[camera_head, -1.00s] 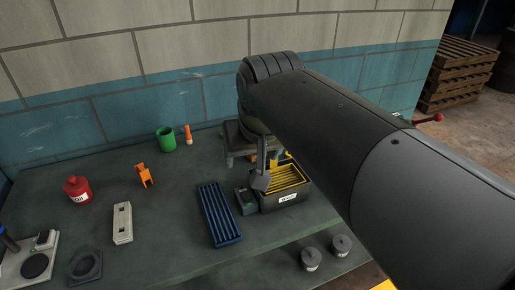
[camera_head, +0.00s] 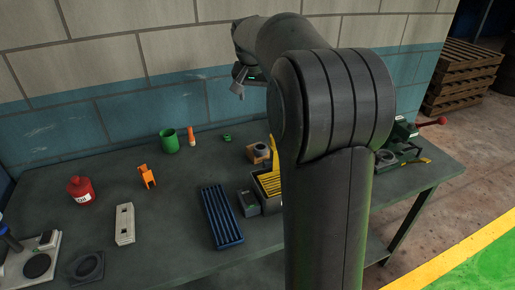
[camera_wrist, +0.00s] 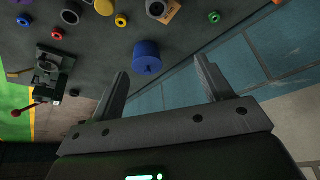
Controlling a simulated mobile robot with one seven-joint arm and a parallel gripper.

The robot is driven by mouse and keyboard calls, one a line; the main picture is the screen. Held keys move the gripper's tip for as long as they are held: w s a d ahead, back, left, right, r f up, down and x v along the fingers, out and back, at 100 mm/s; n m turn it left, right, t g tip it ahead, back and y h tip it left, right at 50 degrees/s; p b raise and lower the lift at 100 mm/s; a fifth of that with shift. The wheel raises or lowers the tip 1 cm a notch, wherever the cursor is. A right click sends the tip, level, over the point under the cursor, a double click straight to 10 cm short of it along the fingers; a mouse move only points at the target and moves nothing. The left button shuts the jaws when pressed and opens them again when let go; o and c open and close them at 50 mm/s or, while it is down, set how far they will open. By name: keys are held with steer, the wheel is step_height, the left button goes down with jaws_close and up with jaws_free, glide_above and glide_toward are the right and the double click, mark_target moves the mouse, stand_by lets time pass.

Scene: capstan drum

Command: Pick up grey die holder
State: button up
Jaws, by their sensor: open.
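I cannot tell for certain which thing is the grey die holder. In the head view my gripper (camera_head: 238,85) is high above the back of the bench, in front of the wall. It touches none of these parts.
The wrist view shows a blue cylinder (camera_wrist: 147,58) and several coloured rings. My arm hides part of the bench.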

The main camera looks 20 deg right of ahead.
step_height(320, 180, down, 3)
steer(key=w+d, duration=0.2)
steer(key=w, duration=0.1)
glide_toward(261, 148)
steer(key=shift+m, duration=0.3)
steer(key=x, duration=0.8)
steer(key=shift+a+f, duration=0.1)
steer(key=shift+f, duration=0.05)
steer(key=c, duration=1.4)
